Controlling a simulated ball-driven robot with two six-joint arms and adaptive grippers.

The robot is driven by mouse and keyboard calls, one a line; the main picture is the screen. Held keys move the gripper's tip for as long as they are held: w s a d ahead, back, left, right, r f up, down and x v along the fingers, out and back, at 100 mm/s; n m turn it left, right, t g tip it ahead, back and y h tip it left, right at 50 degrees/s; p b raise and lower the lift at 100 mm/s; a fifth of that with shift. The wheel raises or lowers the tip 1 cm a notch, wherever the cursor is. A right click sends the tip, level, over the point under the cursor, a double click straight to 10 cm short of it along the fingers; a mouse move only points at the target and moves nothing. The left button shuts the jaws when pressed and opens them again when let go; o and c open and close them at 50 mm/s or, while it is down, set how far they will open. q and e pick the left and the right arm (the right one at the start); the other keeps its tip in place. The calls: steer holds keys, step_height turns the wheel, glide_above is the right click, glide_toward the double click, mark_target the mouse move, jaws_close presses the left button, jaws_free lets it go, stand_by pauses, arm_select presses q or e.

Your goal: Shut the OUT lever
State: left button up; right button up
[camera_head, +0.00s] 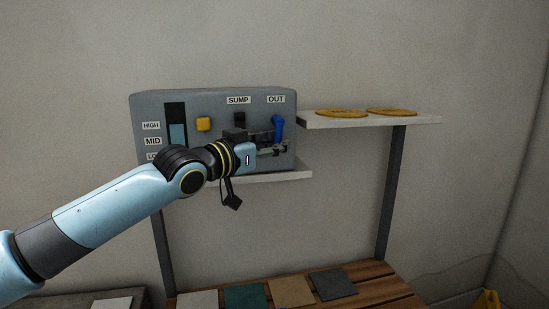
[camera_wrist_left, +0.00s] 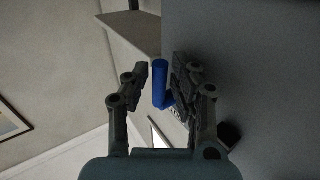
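The grey control box (camera_head: 220,100) stands on a shelf against the wall. Its blue OUT lever (camera_head: 277,127) is below the OUT label at the right. My left gripper (camera_head: 282,142) is at the front of the box, by the lever. In the left wrist view the blue lever (camera_wrist_left: 160,84) shows between the two fingers of my left gripper (camera_wrist_left: 160,82). The fingers are apart, with gaps beside the lever. My arm and gripper hide part of the box's lower front. My right gripper is not in view.
A white shelf (camera_head: 355,122) with two yellow discs (camera_head: 341,112) is right of the box. A yellow button (camera_head: 204,124) and a black SUMP control (camera_head: 240,119) are on the box. Several flat tiles (camera_head: 290,291) lie on a wooden slatted surface below. Bare wall surrounds them.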

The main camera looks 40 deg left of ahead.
arm_select(q)
jaws_close()
steer(key=shift+w, duration=0.1)
steer(key=shift+w+d+f+n+t, duration=0.1)
steer(key=shift+w+n+t, duration=0.05)
steer(key=shift+n+t, duration=0.3)
jaws_free()
